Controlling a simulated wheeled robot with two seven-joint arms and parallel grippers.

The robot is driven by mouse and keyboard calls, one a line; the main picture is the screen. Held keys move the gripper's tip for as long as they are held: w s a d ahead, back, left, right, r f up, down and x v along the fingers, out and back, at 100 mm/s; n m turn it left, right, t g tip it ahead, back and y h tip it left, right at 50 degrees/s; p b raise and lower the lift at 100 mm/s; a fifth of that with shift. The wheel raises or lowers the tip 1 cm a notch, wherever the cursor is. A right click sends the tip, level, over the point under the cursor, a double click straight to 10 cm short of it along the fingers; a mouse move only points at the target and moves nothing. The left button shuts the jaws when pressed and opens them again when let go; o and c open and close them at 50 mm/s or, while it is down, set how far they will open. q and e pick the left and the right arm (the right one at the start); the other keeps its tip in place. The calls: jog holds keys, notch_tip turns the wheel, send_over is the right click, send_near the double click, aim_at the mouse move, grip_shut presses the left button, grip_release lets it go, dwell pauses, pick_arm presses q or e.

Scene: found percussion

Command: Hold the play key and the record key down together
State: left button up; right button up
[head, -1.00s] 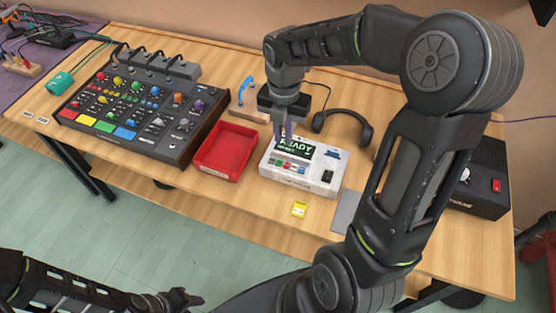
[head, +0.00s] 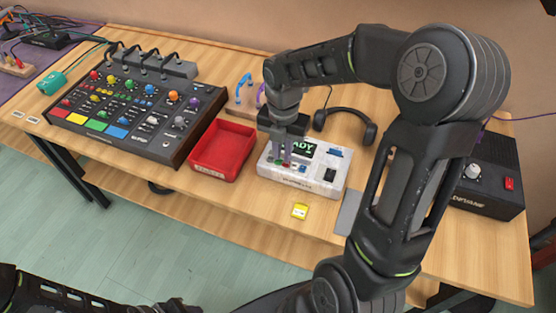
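A white recorder box (head: 322,185) stands on the wooden table, right of the red tray. Its screen (head: 305,149) shows green letters, partly covered by my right gripper. A row of small coloured keys lies below the screen; a red key (head: 285,165) and its neighbours show at the fingertips. My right gripper (head: 284,161) points down over the left part of this row, its fingers close together. Whether the tips touch or press the keys is too small to tell. Part of my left arm shows at the bottom left; its gripper (head: 172,305) is at the lower edge, partly cut off.
The red tray (head: 224,150) is close on the left, with a mixer with coloured knobs (head: 140,115) beyond it. Headphones (head: 347,124) lie behind the recorder. A black box (head: 490,180) stands at the right.

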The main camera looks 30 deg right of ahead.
jog(key=shift+f+b, duration=0.5)
jog(key=shift+f, duration=0.25)
dwell(0.6)
dwell(0.6)
notch_tip(320, 180, up, 7)
jog(key=p, duration=0.6)
notch_tip(320, 180, up, 8)
jog(key=shift+b, duration=0.35)
dwell(0.3)
jog(key=shift+f, duration=0.1)
dwell(0.3)
